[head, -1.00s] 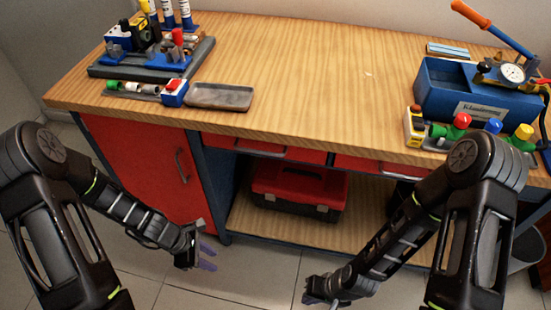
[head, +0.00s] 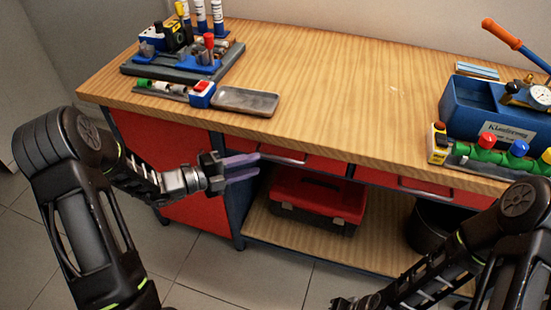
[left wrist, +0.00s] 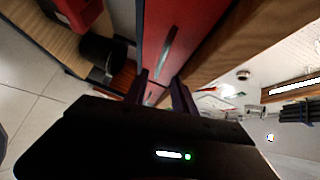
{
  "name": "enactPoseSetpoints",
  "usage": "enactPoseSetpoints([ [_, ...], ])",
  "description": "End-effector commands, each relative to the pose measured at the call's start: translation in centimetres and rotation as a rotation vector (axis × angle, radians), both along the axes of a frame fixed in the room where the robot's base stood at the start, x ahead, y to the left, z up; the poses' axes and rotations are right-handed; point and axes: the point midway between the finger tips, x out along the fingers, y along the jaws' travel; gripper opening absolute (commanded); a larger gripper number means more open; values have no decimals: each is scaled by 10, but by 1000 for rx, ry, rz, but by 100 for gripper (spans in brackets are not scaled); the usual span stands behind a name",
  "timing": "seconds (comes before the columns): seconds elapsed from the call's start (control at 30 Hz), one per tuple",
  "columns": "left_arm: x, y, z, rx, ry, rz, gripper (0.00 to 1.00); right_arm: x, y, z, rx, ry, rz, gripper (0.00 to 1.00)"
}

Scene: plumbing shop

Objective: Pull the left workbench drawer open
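The left workbench drawer (head: 318,163) has a red front under the wooden benchtop and looks shut. Its grey bar handle (head: 283,156) runs along the front. My left gripper (head: 258,166) is open and empty, its two purple fingers pointing right, just left of the handle and apart from it in the head view. In the left wrist view, a red drawer front (left wrist: 190,22) and its metal handle (left wrist: 168,50) lie ahead, between the lines of the two dark fingers (left wrist: 161,85). My right gripper (head: 342,303) is only partly visible at the bottom edge; its fingers are unclear.
The right drawer (head: 385,179) is beside the left one. A red cabinet door (head: 165,150) is at left. A red toolbox (head: 318,200) sits on the lower shelf (head: 300,233), near a dark bin (head: 430,225). The benchtop (head: 320,75) holds fittings, a tray and a blue pump.

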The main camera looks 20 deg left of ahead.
Motion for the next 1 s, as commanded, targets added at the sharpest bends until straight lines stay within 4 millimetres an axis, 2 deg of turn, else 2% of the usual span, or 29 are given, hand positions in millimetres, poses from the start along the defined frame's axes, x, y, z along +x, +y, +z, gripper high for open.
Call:
enactPoseSetpoints([
  [0.17,9,-12,-2,1,0,-2,32,0,0,0,0,0,0,0],
  [0.53,44,-52,-10,1,-1,-3,32,0,0,1,0,0,0,0],
  [0.9,50,-58,-11,2,-1,0,32,0,0,1,0,0,0,0],
  [1.0,50,-58,-11,2,-1,0,25,0,0,1,0,0,0,0],
])
